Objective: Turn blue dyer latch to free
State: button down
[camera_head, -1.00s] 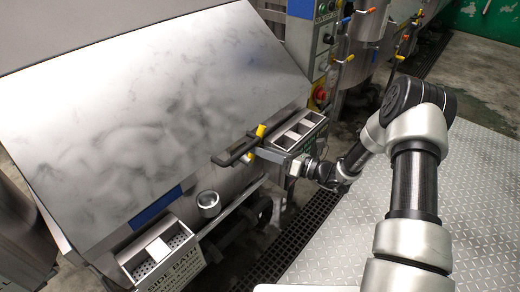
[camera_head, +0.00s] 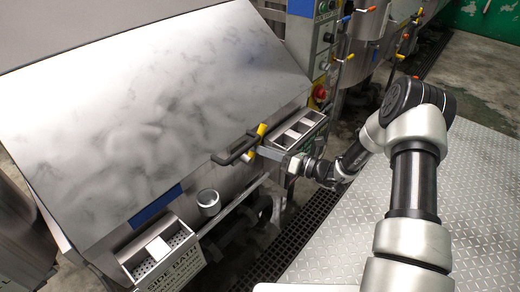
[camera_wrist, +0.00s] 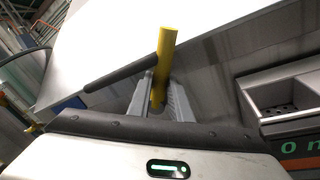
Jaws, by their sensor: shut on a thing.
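The blue dyer is the large metal machine with a sloping lid (camera_head: 180,90) and a blue strip (camera_head: 155,206) near its lower edge. Its yellow latch (camera_head: 262,129) is at the lid's lower right, beside a dark bar handle (camera_head: 235,149). My gripper (camera_head: 257,152) reaches it from the right. In the wrist view, the yellow latch (camera_wrist: 166,55) stands upright, slightly tilted, between the two grey fingers of my gripper (camera_wrist: 160,100), which is shut on it. The dark bar (camera_wrist: 120,72) runs left of it. The latch's base is hidden by the fingers and gripper body.
A metal compartment tray (camera_head: 300,130) is close to my wrist on the right. Another tray with a perforated bottom (camera_head: 160,250) and a round metal cup (camera_head: 208,202) are lower left. A floor grate (camera_head: 290,240) and diamond-plate floor (camera_head: 340,250) lie to the right.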

jog(key=shift+w+d+f+m+t+y+b, duration=0.2)
jog(key=shift+f+m+t+b, duration=0.4)
jog(key=shift+m, duration=1.45)
jog(key=shift+w+d+f+m+t+y+b, duration=0.25)
jog(key=shift+f+m+b, duration=0.45)
jog(key=shift+m, duration=1.3)
jog(key=shift+w+d+f+m+t+y+b, duration=0.15)
jog(key=shift+f+m+t+b, duration=0.55)
jog(key=shift+m, duration=1.35)
jog(key=shift+f, duration=0.25)
jog(key=c, duration=2)
grip_release()
jog(key=shift+o, duration=0.5)
jog(key=v, duration=1.7)
jog(key=shift+d+r, duration=0.2)
jog(key=shift+r, duration=0.05)
